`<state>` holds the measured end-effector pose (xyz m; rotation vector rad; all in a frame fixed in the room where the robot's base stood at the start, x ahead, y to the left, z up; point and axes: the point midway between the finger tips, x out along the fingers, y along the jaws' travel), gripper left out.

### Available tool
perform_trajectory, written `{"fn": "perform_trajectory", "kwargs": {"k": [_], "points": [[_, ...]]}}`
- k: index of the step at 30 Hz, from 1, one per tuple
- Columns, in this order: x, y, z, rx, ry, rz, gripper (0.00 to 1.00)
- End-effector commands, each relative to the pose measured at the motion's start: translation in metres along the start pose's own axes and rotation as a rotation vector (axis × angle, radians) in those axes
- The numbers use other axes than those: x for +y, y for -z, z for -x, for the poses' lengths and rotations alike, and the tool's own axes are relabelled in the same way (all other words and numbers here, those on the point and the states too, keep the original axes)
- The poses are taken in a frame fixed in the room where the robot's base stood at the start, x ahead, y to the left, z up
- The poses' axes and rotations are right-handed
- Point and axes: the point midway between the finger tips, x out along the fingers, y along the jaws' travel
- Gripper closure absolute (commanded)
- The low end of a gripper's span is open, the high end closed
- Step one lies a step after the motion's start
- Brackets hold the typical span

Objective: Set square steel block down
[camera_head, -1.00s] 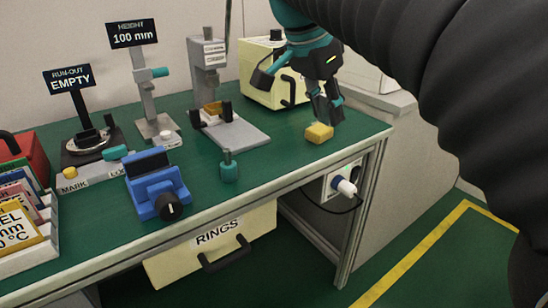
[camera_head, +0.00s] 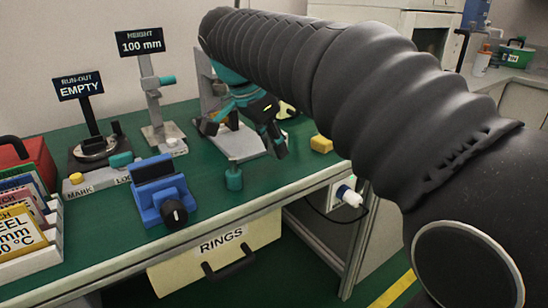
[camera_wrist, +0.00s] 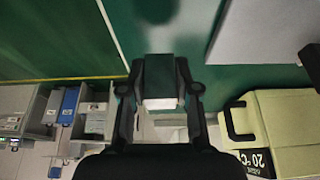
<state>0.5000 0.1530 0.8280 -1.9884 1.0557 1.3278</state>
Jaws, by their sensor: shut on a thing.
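My gripper (camera_head: 243,137) hangs over the middle of the green bench, in front of the grey gauge stand. In the wrist view my gripper (camera_wrist: 160,98) is shut on a square-edged block, the square steel block (camera_wrist: 160,77). Its face looks dark green, as if reflecting the bench, with a pale near end between the fingers. In the head view I cannot make the block out clearly, and I cannot tell its gap to the bench.
The height stand (camera_head: 155,105) and run-out gauge (camera_head: 97,147) are behind left. A card rack (camera_head: 35,262) fills the left end.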

Motion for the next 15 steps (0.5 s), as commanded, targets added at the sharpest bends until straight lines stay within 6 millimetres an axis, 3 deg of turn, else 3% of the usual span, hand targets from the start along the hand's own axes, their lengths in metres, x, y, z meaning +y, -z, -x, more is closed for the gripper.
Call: {"fn": "perform_trajectory", "kwargs": {"k": [7, 15], "points": [[0.001, -0.012, -0.030, 0.000, -0.001, 0.000, 1.00], [0.001, -0.013, -0.032, 0.000, 0.001, -0.001, 1.00]]}}
